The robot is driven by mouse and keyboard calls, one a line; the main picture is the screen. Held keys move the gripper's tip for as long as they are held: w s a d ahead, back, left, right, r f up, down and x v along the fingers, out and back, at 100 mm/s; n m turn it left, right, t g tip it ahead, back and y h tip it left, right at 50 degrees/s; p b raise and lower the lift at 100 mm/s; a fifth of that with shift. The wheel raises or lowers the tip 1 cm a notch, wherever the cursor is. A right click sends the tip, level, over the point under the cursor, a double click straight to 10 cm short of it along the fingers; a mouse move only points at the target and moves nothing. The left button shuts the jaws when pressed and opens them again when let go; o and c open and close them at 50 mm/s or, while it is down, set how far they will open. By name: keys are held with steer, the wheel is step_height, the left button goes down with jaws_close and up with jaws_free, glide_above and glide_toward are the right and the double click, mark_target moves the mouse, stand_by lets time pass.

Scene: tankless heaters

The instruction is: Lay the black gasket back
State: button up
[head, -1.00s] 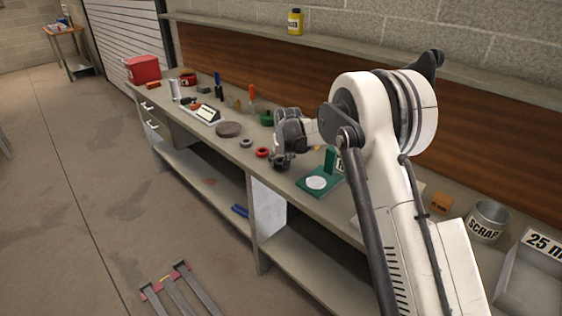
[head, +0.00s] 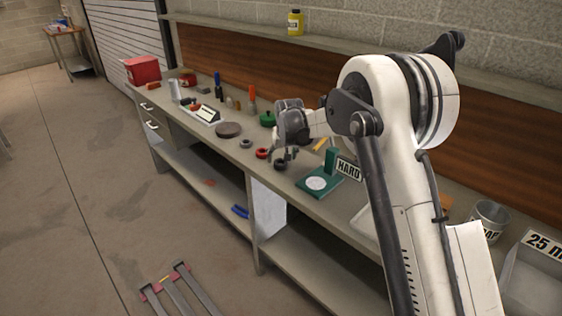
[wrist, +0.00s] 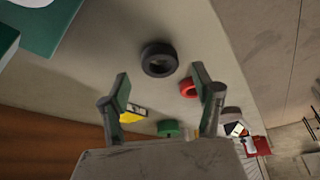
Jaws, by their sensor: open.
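The black gasket (head: 280,165) is a thick ring lying flat on the workbench, left of the green stand. In the wrist view the black gasket (wrist: 158,60) lies just beyond the fingertips, with bare bench around it. My gripper (head: 284,155) is open above and close to the gasket. In the wrist view my gripper (wrist: 160,80) has its fingers spread with nothing between them.
A grey round pad (head: 228,130) and several tools are farther left. A scrap can (head: 489,217) and grey bin (head: 530,280) are at the right.

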steer(key=s+d+r+m, duration=0.1)
steer(key=s+d+r, duration=0.4)
steer(key=s+r, duration=0.3)
steer(key=s+d+r, duration=0.5)
steer(key=r, duration=0.5)
steer(key=s+d+r+t, duration=0.1)
steer(key=s+d+r, duration=0.2)
steer(key=s, duration=0.3)
steer(key=s+d+r+t, duration=0.1)
steer(key=s+d+r, duration=0.1)
steer(key=s+d, duration=0.35)
steer(key=s+d+f, duration=0.2)
steer(key=s, duration=0.6)
steer(key=s+d+f+m, duration=0.1)
steer(key=s+d, duration=0.1)
steer(key=s, duration=0.7)
steer(key=s+d+f+m+t+h, duration=0.1)
steer(key=s+d+f, duration=0.1)
steer(key=s, duration=0.6)
steer(key=shift+s+d+f, duration=0.2)
steer(key=shift+s+f, duration=0.1)
steer(key=shift+f, duration=0.05)
